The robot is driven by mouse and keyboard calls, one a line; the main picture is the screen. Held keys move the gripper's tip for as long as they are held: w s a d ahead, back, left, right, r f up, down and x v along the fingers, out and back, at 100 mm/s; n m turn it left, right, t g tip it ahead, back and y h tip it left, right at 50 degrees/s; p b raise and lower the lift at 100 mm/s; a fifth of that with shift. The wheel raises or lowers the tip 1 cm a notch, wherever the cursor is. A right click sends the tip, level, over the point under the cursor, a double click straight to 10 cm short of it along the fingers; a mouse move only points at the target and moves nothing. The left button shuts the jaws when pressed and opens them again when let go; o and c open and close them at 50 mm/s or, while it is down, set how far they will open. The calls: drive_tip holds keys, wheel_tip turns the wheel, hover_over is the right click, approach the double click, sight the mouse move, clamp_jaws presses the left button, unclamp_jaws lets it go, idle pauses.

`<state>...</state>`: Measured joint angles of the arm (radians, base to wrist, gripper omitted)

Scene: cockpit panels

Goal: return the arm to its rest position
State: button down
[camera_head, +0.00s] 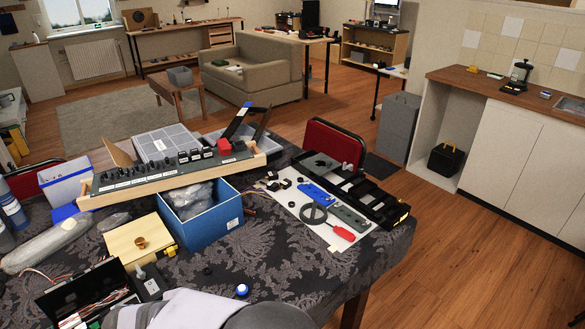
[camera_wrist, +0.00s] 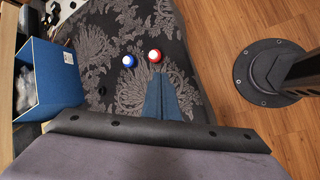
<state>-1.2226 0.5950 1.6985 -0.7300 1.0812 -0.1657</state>
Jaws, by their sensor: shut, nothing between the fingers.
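My gripper (camera_wrist: 163,78) shows in the wrist view as two blue tapered fingers lying together, shut with nothing between them. It points down over the dark floral tablecloth (camera_wrist: 105,40), near the table's edge. A round red-and-white button (camera_wrist: 154,56) lies just beyond the fingertips, and a blue-and-white button (camera_wrist: 129,61) lies left of it. I cannot tell the height of the fingertips above the cloth. In the head view, grey and white parts at the bottom edge look like my arm; the fingers are not clearly seen there. The blue button (camera_head: 242,290) shows beside them.
A blue box (camera_head: 214,235) with a grey bag inside stands at the table's middle, behind it a long switch panel (camera_head: 165,177). An open black case (camera_head: 85,300) is front left. A white board (camera_head: 310,215) with panel parts lies right. The cloth between box and front edge is mostly clear.

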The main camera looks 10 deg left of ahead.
drive_tip(key=w+d+r+m+g+p, duration=0.15)
drive_tip(key=d+m, duration=0.25)
drive_tip(key=d, duration=0.6)
drive_tip(key=w+d+r+m+g+p, duration=0.1)
drive_tip(key=d+m+g, duration=0.25)
drive_tip(key=d, duration=0.65)
drive_tip(key=s+d+r+m+y+p, duration=0.1)
drive_tip(key=s+d+m, duration=0.3)
drive_tip(key=d+m, duration=0.2)
drive_tip(key=s+d+r+m+g+y+p, duration=0.1)
drive_tip(key=s+d+m+y, duration=0.1)
drive_tip(key=s+d+m, duration=0.3)
drive_tip(key=d+m, duration=0.2)
drive_tip(key=d, duration=0.2)
